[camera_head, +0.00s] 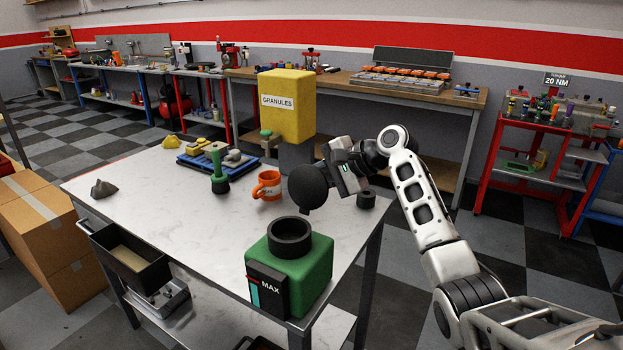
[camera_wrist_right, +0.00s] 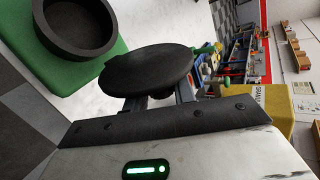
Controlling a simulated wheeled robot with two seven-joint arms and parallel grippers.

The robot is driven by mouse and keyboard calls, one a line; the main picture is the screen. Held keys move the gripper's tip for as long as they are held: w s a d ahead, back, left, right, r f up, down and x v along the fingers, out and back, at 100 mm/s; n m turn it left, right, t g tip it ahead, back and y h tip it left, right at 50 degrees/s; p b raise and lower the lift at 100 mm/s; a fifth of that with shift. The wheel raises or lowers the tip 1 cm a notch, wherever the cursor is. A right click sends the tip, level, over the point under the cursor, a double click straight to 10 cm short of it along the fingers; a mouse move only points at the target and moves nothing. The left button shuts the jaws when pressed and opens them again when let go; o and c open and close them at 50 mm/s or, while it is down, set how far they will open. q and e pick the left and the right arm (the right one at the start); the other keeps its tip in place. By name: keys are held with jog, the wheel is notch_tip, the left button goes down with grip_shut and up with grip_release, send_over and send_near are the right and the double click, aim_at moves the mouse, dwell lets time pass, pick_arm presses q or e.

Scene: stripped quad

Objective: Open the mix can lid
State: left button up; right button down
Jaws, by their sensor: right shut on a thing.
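The mix can (camera_head: 312,272) is a green block at the front right corner of the white table, with a MAX gauge on its side. Its black round neck (camera_head: 289,232) stands open on top. The black disc lid (camera_head: 308,189) is off the can, tilted, above and to the right of the neck. My right gripper (camera_head: 328,176) is shut on the lid, seemingly by the knob behind it. In the right wrist view the lid (camera_wrist_right: 150,73) is in front of the fingers (camera_wrist_right: 160,104), apart from the green can (camera_wrist_right: 103,67). My left gripper is not in view.
An orange mug (camera_head: 268,186), a green-handled tool (camera_head: 219,172), a blue tray (camera_head: 205,161) and a yellow GRANULES hopper (camera_head: 287,107) stand farther back. A small black cylinder (camera_head: 366,200) is near the right edge. The table's middle is clear.

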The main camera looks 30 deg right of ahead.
dwell(0.4)
jog(key=c, duration=1.2)
grip_release()
jog(key=shift+o, duration=0.2)
jog(key=shift+d, duration=0.1)
jog(key=b+v, duration=0.2)
jog(key=v, duration=1.4)
jog(key=shift+f, duration=0.1)
